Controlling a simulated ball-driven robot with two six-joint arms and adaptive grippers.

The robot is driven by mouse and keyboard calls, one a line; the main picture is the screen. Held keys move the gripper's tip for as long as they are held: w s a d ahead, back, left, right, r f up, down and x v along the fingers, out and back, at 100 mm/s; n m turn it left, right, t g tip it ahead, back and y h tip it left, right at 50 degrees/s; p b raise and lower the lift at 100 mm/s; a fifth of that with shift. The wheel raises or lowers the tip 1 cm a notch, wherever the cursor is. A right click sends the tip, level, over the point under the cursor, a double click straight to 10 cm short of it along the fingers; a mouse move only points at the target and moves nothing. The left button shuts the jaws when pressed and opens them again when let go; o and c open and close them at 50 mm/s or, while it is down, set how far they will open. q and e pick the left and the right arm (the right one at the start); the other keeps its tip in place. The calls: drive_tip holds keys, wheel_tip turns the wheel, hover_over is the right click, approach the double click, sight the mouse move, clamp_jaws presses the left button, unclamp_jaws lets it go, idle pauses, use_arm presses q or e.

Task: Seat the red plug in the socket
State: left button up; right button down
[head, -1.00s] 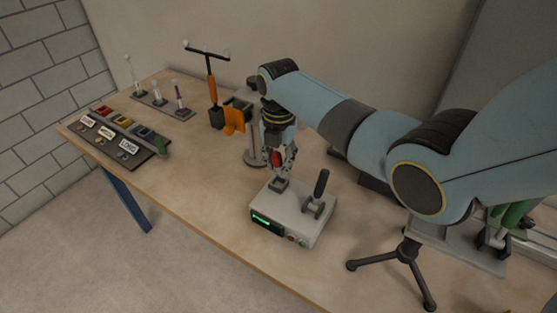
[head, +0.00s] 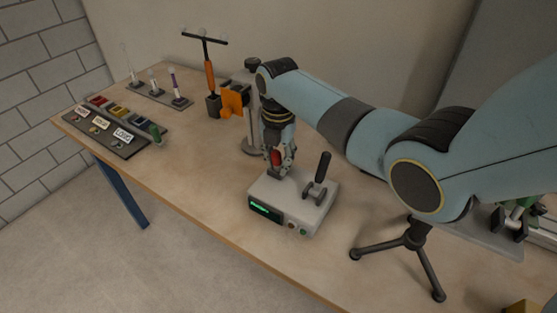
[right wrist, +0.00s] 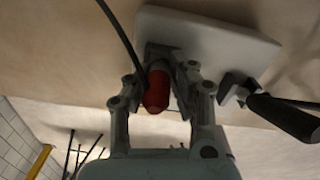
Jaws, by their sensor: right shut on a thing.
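The red plug (head: 277,155) is held upright between the fingers of my right gripper (head: 280,166). It also shows in the right wrist view (right wrist: 157,92), with a dark cable beside it. The gripper is shut on the plug, directly above the dark socket at the back left of the light grey box (head: 313,214). The plug's lower end is hidden by the fingers and the socket, so I cannot tell how deep it sits. The box also shows in the right wrist view (right wrist: 215,38). My left gripper is not in view.
A black lever (head: 322,168) stands on the box, right of the plug. A green-lit display (head: 265,208) is on its front. Behind are an orange clamp (head: 232,103) and a stand. A labelled panel (head: 105,133) lies left. A tripod (head: 414,240) stands right. The table front is clear.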

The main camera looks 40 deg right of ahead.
drive_tip(key=shift+s+a+f, duration=0.15)
drive_tip(key=shift+s+f, duration=0.25)
drive_tip(key=shift+f, duration=0.1)
drive_tip(key=c, duration=1.6)
unclamp_jaws()
drive_tip(key=o, duration=0.5)
drive_tip(key=shift+w+f, duration=0.2)
drive_tip(key=shift+f, duration=0.05)
drive_tip(key=shift+o, duration=0.2)
drive_tip(key=shift+r, duration=0.2)
wheel_tip(320, 180, up, 12)
drive_tip(key=shift+w+r, duration=0.1)
drive_tip(key=shift+w, duration=0.05)
